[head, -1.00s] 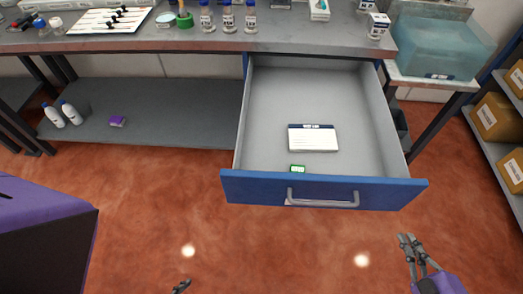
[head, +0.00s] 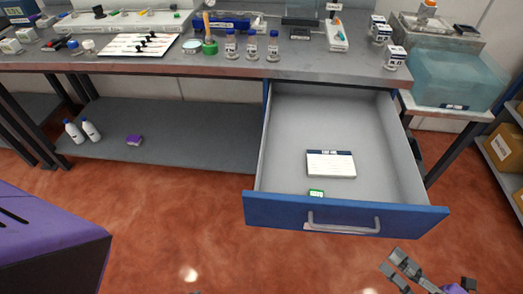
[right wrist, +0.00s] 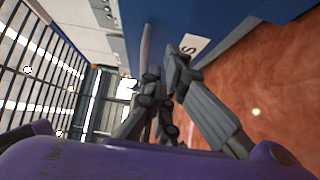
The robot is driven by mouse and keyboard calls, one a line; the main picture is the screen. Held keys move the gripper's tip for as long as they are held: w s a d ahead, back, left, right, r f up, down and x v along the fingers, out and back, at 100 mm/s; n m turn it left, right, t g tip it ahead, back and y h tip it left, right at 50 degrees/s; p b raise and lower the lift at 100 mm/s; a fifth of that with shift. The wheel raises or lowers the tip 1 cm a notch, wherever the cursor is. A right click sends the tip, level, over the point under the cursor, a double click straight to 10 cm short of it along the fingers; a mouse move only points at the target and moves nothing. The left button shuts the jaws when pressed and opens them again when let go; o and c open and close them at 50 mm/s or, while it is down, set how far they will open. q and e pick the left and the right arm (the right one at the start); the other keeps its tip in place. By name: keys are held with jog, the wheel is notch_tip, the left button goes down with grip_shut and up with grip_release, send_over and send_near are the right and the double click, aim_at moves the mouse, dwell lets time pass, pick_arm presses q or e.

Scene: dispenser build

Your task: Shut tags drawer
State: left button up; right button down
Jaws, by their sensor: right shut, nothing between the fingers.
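The drawer (head: 345,214) under the bench is pulled far out. It has a blue front, a grey inside and a silver bar handle (head: 343,228). A pale label strip sits by the handle, mostly hidden in the head view. My right gripper (head: 391,268) is shut and empty, in front of and below the right part of the drawer front. In the right wrist view its fingers (right wrist: 163,75) point at the blue front (right wrist: 195,18), near the handle (right wrist: 147,45) and a white label (right wrist: 190,44). I cannot tell whether they touch. My left gripper is out of view.
A white card pad (head: 330,164) and a small green-edged item (head: 316,193) lie in the drawer. Bottles and tools stand on the bench top (head: 200,72). A lower shelf (head: 190,138) is at left, and boxes are at far right. The floor before the drawer is clear.

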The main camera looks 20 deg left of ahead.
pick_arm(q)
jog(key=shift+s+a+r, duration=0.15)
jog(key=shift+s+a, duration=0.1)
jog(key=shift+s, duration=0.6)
pick_arm(e)
jog(key=w+a, duration=0.1)
jog(key=w, duration=0.2)
jog(key=w+a, duration=0.1)
jog(key=shift+w+a, duration=0.3)
jog(key=shift+a, duration=0.05)
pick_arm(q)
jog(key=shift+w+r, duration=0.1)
